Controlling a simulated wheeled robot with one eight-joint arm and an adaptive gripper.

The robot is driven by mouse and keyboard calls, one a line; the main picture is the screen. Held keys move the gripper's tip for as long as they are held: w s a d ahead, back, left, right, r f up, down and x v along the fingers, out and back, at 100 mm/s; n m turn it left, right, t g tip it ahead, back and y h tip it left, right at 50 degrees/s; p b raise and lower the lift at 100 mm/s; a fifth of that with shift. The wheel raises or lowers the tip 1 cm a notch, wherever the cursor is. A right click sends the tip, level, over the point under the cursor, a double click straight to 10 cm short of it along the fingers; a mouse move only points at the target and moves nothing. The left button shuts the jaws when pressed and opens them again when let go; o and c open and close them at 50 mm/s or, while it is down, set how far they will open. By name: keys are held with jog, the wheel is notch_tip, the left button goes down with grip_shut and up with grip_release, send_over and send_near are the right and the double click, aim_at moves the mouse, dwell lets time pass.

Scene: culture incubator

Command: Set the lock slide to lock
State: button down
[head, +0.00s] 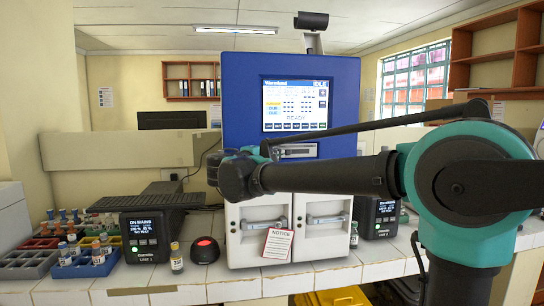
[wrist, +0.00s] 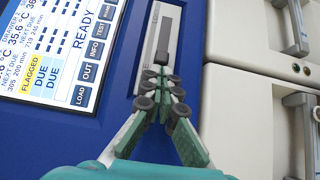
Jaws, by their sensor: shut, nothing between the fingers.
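The lock slide (wrist: 161,57) shows in the wrist view as a small dark block in a long silver track (wrist: 169,22) on the blue front panel, beside the screen. In the head view the silver track (head: 299,150) sits just below the screen, partly covered by my arm. My gripper (wrist: 162,80) is shut and empty, with its dark fingertip pads together over the track, right beside the dark block. I cannot tell whether the fingertips touch it. The fingers hide part of the track.
The incubator's screen (head: 296,105) reads READY. Below are two white doors with handles (head: 264,224) and a notice card (head: 278,243). A dark unit (head: 146,237), a red-topped button (head: 205,249) and vial racks (head: 84,262) stand on the tiled bench.

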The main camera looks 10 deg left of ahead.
jog(key=w+d, duration=0.1)
jog(key=d, duration=0.5)
jog(key=shift+w, duration=0.35)
